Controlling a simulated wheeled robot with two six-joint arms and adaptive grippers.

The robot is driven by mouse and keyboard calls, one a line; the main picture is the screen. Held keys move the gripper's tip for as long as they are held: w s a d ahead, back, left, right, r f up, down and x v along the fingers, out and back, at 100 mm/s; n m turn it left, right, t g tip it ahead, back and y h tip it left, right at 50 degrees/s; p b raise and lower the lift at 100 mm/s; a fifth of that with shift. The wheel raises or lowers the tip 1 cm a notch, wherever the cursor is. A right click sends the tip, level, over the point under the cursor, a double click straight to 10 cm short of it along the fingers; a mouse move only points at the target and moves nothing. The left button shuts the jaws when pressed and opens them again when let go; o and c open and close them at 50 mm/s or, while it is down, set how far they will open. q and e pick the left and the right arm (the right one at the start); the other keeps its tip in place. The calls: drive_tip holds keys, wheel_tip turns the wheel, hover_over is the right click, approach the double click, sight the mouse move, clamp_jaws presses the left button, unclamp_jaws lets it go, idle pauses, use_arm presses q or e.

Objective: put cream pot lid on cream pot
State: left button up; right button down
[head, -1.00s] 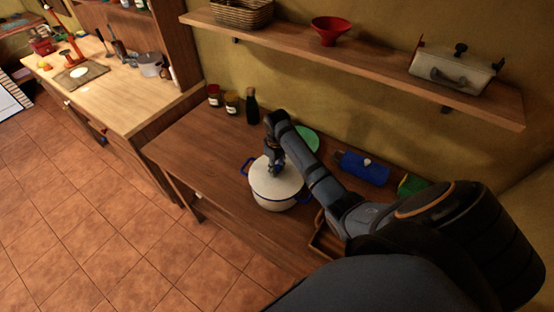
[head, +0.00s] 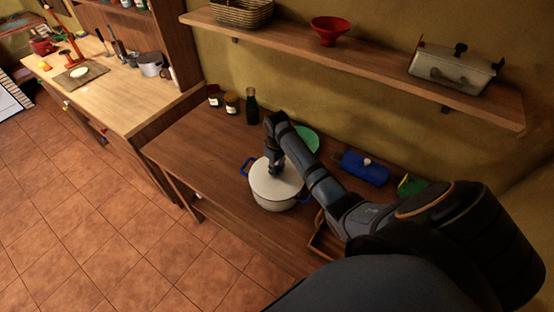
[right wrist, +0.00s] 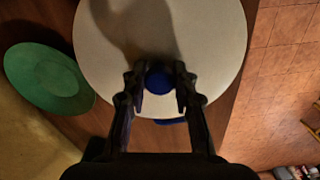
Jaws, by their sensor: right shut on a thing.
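The cream pot (head: 272,203) with blue handles stands on the dark wooden counter in the head view. The cream pot lid (head: 283,187) lies over its mouth and looks level; whether it is fully seated I cannot tell. In the right wrist view the round lid (right wrist: 200,45) fills the upper middle. My right gripper (head: 275,172) is above the lid's centre, and its fingers (right wrist: 160,82) are shut on the lid's blue knob (right wrist: 159,80). The pot body is mostly hidden under the lid in the right wrist view. My left gripper is not in view.
A green plate (head: 308,138) lies behind the pot, also in the right wrist view (right wrist: 48,78). A dark bottle (head: 251,106) and jars (head: 232,103) stand at the back left. A blue container (head: 364,168) lies to the right. A wall shelf (head: 370,68) hangs above.

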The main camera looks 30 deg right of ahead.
drive_tip(key=c, duration=1)
unclamp_jaws()
drive_tip(key=shift+o, duration=0.5)
drive_tip(key=o, duration=0.4)
drive_tip(key=shift+r, duration=0.1)
drive_tip(key=shift+r, duration=3.4)
